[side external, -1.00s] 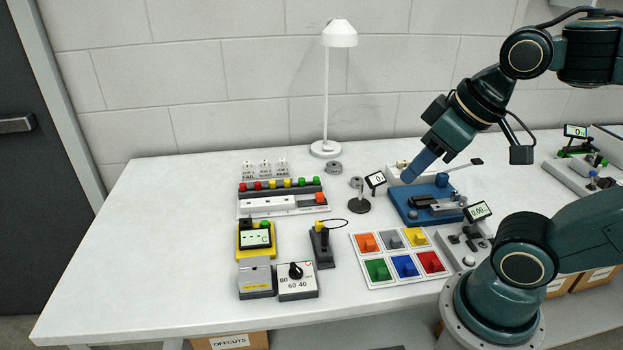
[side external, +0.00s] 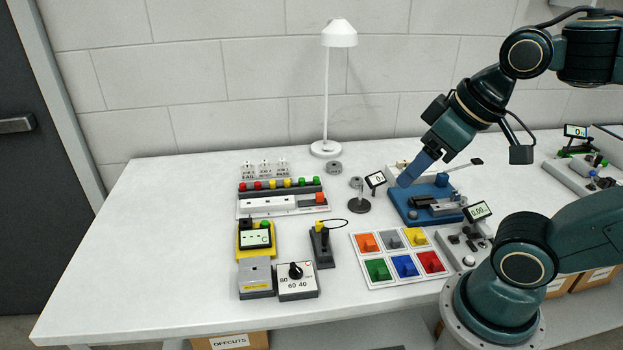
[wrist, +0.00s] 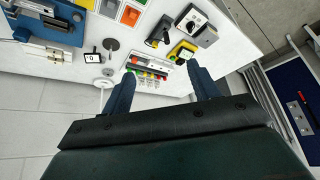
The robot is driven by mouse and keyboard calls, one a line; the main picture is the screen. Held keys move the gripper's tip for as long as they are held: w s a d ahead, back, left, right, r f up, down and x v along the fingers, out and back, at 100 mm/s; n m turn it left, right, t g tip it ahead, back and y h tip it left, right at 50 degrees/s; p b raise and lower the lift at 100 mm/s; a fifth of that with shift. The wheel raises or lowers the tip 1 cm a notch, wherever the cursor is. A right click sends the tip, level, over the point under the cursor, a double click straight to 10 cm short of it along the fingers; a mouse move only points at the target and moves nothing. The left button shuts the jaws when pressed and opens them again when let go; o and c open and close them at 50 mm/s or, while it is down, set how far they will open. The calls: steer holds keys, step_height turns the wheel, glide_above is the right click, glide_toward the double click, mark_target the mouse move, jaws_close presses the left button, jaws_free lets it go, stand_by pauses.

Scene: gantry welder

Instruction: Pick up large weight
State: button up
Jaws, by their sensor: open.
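My gripper (side external: 404,182) is to the right of both weights in the side view, over the blue fixture (side external: 425,205), and clear of the weights. In the wrist view my gripper (wrist: 162,78) has its two fingers wide apart with nothing held between them.
A white lamp (side external: 325,95) stands behind the weights. Button panels (side external: 282,190) lie to the left and a tray of coloured blocks (side external: 400,258) in front. The table's left end is clear.

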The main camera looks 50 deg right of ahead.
steer(key=w+d+n+g+y, duration=0.25)
steer(key=w+n, duration=0.35)
steer(key=w, duration=1.4)
steer(key=w+d+f+n+g+y, duration=0.1)
steer(key=w+d+f+n+y, duration=0.25)
steer(key=w+d+f, duration=0.45)
steer(key=w+d+f+h, duration=0.1)
steer(key=d+f, duration=0.2)
steer(key=d, duration=0.9)
steer(key=w+d+f+t+h, duration=0.1)
steer(key=d+f, duration=0.2)
steer(key=d, duration=1)
steer(key=shift+w+h, duration=0.2)
steer(key=shift+h, duration=0.2)
steer(key=shift+f+m, duration=0.15)
steer(key=shift+m, duration=0.1)
glide_toward(334, 167)
steer(key=shift+w+d+f, duration=0.1)
steer(key=shift+w+f, duration=0.3)
steer(key=shift+f, duration=0.4)
steer(key=shift+w+d+f, duration=0.15)
steer(key=shift+w+f, duration=0.25)
steer(key=shift+f, duration=0.4)
